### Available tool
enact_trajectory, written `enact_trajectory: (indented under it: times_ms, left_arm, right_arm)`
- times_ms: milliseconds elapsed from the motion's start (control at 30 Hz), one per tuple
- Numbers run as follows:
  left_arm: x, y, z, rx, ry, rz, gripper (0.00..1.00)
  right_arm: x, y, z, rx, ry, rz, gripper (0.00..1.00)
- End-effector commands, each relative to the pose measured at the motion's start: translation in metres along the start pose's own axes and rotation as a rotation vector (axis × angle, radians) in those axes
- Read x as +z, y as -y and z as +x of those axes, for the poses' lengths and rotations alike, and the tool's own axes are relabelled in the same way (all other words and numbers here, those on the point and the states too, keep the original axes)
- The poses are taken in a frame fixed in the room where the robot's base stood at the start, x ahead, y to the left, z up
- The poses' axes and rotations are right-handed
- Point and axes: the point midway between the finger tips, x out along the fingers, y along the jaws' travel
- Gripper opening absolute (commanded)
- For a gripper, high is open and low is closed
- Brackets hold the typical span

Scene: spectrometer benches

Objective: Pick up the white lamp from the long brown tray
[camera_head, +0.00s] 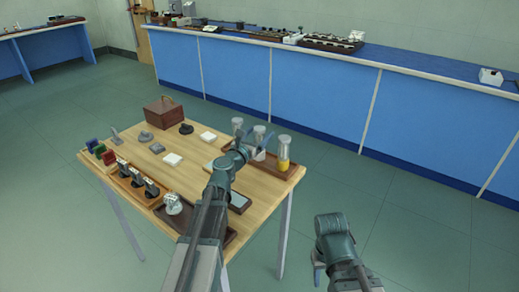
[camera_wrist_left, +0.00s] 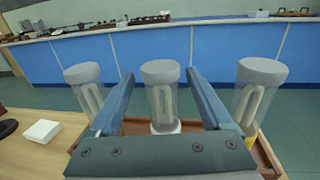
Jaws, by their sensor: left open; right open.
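The white lamp (camera_wrist_left: 164,101) is a clear upright tube with a grey cap and a white base. It is the middle one of three lamps on the long brown tray (camera_head: 291,178); it also shows in the head view (camera_head: 260,154). My left gripper (camera_wrist_left: 160,76) is open, with one blue finger on each side of the white lamp's tube in the picture. I cannot tell whether the fingers touch it. In the head view my left gripper (camera_head: 253,139) partly covers the lamps. My right gripper (camera_head: 318,264) is low, off the table's right side, and looks empty.
A yellow-based lamp (camera_head: 284,152) stands to the right on the tray, and another lamp (camera_wrist_left: 87,90) to the left. A wooden box (camera_head: 163,112), white blocks (camera_head: 172,159) and dark stands (camera_head: 151,188) occupy the table. A blue bench (camera_head: 310,95) stands behind.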

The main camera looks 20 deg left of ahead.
Motion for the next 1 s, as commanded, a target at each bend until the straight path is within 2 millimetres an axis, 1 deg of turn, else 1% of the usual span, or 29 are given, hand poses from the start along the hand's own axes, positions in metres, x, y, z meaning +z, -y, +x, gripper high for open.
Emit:
enact_trajectory:
  times_ms: [33,100,200,433,467,600,867,900,1000]
  left_arm:
    - [0.000,0.000,0.012,-0.002,0.000,0.000,0.83]
    - [0.000,0.001,0.023,-0.003,0.000,0.000,0.83]
    - [0.000,0.001,0.034,-0.001,0.000,0.000,0.83]
    - [0.000,0.002,0.034,0.000,0.000,0.001,0.83]
    - [0.000,0.002,0.034,0.000,0.000,0.001,0.80]
    - [0.000,0.002,0.034,-0.001,0.000,0.001,0.54]
    - [0.000,0.002,0.034,-0.001,0.000,0.001,0.08]
    - [0.000,0.002,0.034,-0.001,0.000,0.001,0.00]
    - [0.000,0.002,0.034,-0.001,0.000,0.001,0.00]
  right_arm:
    - [0.000,0.000,0.000,0.000,0.000,0.000,0.45]
    - [0.000,0.000,0.000,0.000,0.000,0.000,0.45]
    - [0.000,0.000,0.000,0.000,0.000,0.000,0.45]
    - [0.000,0.000,0.000,0.000,0.000,0.000,0.45]
    - [0.000,0.000,0.000,0.000,0.000,0.000,0.45]
    - [0.000,0.000,0.000,0.000,0.000,0.000,0.45]
    - [0.000,0.000,0.000,0.000,0.000,0.000,0.45]
    - [0.000,0.000,0.000,0.000,0.000,0.000,0.45]
    - [0.000,0.000,0.000,0.000,0.000,0.000,0.45]
